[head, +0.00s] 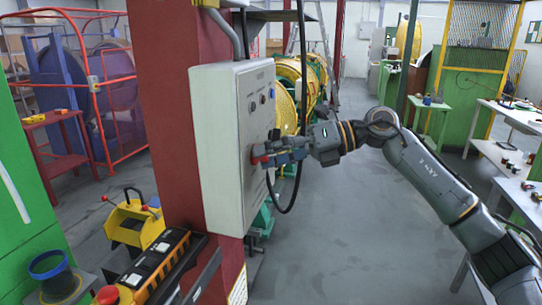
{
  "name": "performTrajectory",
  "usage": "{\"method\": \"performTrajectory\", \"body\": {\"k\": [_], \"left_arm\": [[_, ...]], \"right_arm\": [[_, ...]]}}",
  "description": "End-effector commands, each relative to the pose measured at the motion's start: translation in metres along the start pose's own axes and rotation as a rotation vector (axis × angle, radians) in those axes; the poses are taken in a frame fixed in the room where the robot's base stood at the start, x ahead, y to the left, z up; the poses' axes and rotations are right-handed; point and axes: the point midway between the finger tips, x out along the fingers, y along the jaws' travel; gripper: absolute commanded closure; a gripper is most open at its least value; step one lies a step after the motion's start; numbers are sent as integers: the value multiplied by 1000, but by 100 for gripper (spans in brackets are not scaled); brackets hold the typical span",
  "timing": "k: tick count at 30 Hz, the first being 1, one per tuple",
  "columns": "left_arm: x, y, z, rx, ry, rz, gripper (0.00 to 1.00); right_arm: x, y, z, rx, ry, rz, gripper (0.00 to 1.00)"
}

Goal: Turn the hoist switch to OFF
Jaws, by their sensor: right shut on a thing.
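A pale grey control box (220,140) is mounted on a dark red column. Its front faces right and shows small buttons and lamps near the top. Lower on that face is a red knob (258,157), which I take to be the hoist switch; its labels and position are too small to read. My right gripper (266,154) reaches in from the right at the knob's height. It is shut on the knob, and its fingers hide most of it. My left gripper is not in view.
The red column (168,90) stands beside the box. A black cable (298,110) hangs close to my right gripper. A yellow-black pendant (155,265) lies at lower left. A white bench (515,160) stands right. The grey floor (335,235) between is open.

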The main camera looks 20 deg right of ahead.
Motion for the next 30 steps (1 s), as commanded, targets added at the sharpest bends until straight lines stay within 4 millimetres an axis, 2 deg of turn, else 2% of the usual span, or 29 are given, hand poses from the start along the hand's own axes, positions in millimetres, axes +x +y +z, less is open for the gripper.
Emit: {"method": "performTrajectory", "body": {"k": [2, 3, 6, 16, 19, 23, 30], "left_arm": [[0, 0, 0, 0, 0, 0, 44], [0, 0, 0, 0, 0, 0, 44], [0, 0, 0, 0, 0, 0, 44], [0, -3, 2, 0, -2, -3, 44], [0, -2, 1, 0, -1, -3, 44], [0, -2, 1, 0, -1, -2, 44], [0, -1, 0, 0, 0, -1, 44]], "right_arm": [[1, -2, -2, -1, 7, -2, 80], [1, -2, -2, -1, 7, -2, 46], [1, -1, -2, 0, 6, -2, 26], [0, 0, -1, 0, 2, 0, 25], [-7, -1, 0, 1, 0, -2, 25], [-28, -1, 0, 2, -1, -3, 25], [-79, -2, 0, 2, 0, -4, 25]]}}
